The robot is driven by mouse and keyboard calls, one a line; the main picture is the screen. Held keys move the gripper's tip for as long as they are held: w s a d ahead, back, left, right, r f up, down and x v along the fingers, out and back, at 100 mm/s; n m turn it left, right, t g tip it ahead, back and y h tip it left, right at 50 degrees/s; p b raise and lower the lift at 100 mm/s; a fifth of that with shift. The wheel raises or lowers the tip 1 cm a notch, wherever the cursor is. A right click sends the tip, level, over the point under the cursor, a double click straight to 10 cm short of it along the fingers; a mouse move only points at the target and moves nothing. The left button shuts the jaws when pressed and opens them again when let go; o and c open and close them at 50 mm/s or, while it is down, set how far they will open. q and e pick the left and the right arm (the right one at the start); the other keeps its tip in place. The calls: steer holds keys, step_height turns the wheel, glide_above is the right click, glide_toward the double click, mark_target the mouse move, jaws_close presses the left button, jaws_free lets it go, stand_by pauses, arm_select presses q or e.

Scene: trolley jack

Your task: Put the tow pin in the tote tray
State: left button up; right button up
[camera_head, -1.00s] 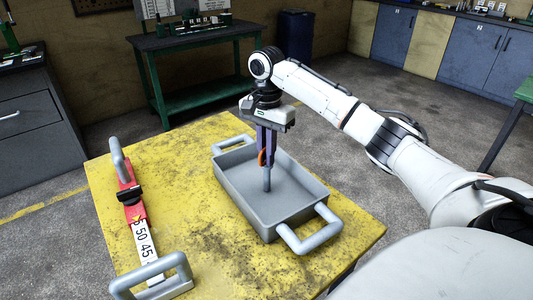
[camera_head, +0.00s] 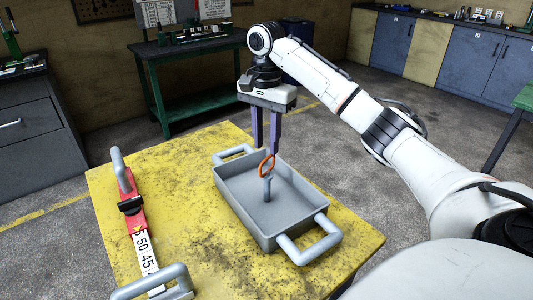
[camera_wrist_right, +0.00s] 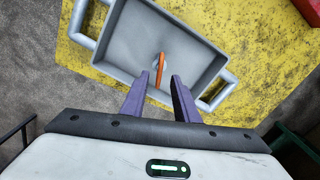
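The tow pin (camera_head: 267,187) is a grey pin with an orange ring on top. It stands roughly upright inside the grey tote tray (camera_head: 247,222), and its ring also shows in the right wrist view (camera_wrist_right: 159,70). The tray (camera_wrist_right: 113,46) has a bar handle at each end and rests on the yellow table. My right gripper (camera_head: 268,152) is open and empty, its purple fingers spread just above the ring; they also show in the right wrist view (camera_wrist_right: 161,76). My left gripper is not in view.
A red and white gauge bar with grey handles (camera_head: 132,206) lies on the left side of the yellow table (camera_head: 195,165). A green bench (camera_head: 195,40) and a grey drawer cabinet (camera_head: 30,125) stand behind. The table's front middle is clear.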

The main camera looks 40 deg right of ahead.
step_height(320, 180, up, 4)
steer(key=shift+r+p, duration=0.15)
steer(key=shift+p, duration=0.5)
steer(key=shift+o, duration=0.4)
stand_by(0.6)
